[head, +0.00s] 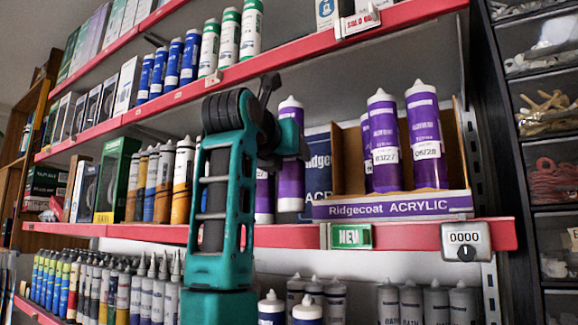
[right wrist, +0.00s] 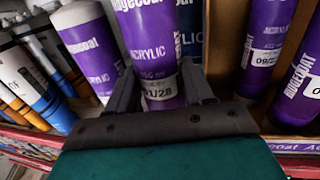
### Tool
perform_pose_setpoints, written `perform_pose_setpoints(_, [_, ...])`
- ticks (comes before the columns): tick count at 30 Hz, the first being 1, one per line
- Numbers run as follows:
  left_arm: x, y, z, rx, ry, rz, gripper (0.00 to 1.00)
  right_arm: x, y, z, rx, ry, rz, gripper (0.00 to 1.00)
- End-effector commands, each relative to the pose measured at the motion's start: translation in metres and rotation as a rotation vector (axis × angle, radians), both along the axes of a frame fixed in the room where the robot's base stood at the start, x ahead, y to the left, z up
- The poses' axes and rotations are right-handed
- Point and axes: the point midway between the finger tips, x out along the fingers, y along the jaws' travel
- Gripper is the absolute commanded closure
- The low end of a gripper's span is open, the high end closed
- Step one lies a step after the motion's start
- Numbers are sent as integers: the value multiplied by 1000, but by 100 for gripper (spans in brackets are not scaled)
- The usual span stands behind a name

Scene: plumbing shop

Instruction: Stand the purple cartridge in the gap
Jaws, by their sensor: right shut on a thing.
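My right gripper (right wrist: 158,88) is shut on a purple cartridge (right wrist: 148,30), which it holds upright. In the head view this cartridge (head: 291,180) is left of the display box, its lower end near shelf height; I cannot tell if it touches the shelf. The arm hides part of it. The box (head: 392,207), marked Ridgecoat ACRYLIC, holds purple cartridges labelled 03/27 (head: 385,140) and 06/28 (head: 425,135), with another partly hidden behind. Bare cardboard shows in the box's left part. Another purple cartridge (head: 264,195) stands left of the held one, partly behind my arm. My left gripper is out of view.
A blue Ridgecoat card (head: 318,165) stands behind. White and orange-brown cartridges (head: 183,180) stand to the left. The red shelf edge (head: 395,235) carries a green NEW tag (head: 351,236) and a 0000 counter box (head: 464,242). The shelf above overhangs. Black bins stand right.

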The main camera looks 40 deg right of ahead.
Motion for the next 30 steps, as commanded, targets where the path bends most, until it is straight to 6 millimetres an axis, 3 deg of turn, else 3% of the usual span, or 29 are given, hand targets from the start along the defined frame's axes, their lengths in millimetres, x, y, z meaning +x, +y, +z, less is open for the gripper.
perform_pose_setpoints(6, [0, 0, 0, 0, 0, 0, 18, 0, -4, -20, -4, -1, -3, 100])
perform_pose_setpoints(18, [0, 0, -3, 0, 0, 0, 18, 1, -3, -25, -4, -2, 0, 100])
perform_pose_setpoints(19, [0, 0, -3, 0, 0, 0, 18, 1, -4, -26, 0, 1, 0, 47])
perform_pose_setpoints(22, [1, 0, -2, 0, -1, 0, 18, 1, -4, -25, 0, 1, 0, 38])
perform_pose_setpoints(30, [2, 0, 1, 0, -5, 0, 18, 1, -4, -23, 0, 1, -1, 38])
